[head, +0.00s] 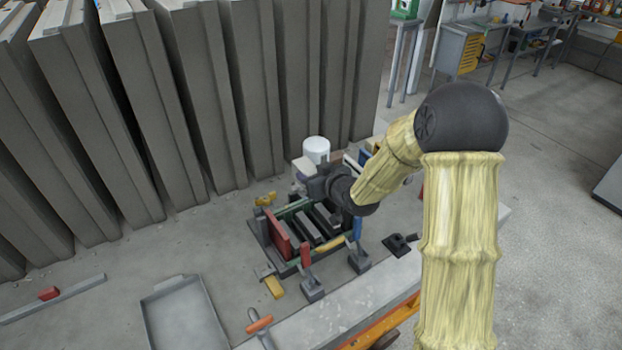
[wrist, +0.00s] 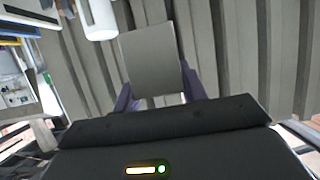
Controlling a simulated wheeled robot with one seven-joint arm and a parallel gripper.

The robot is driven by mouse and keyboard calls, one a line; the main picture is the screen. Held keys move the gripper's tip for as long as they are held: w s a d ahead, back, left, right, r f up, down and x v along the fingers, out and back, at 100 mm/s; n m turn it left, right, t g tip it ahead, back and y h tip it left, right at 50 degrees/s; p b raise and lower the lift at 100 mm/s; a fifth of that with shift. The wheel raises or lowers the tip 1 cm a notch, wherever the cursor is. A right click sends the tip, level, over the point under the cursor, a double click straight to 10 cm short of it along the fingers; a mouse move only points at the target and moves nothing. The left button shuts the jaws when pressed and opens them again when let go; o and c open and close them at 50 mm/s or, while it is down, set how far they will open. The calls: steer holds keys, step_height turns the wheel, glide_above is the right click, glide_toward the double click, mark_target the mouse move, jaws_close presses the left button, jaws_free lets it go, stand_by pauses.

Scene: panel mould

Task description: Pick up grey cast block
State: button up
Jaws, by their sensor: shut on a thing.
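The grey cast block (wrist: 150,62) shows in the wrist view as a plain flat grey face between the two purplish fingers of my gripper (wrist: 158,92). My gripper is shut on it. In the head view my gripper (head: 322,184) is above the back of the panel mould (head: 283,268). The mould is a dark frame with several parallel slots and a red plate at its left. My wrist and forearm cover part of the mould's right side and back, and how far the block is above it is hard to tell.
A white bucket (head: 316,150) stands just behind my gripper. Tall grey panels (head: 190,100) line the back left. Red and blue handled clamps stand along the mould's front. A grey tray (head: 183,315) lies front left, and open floor (head: 560,190) is at the right.

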steer(key=shift+r, duration=0.4)
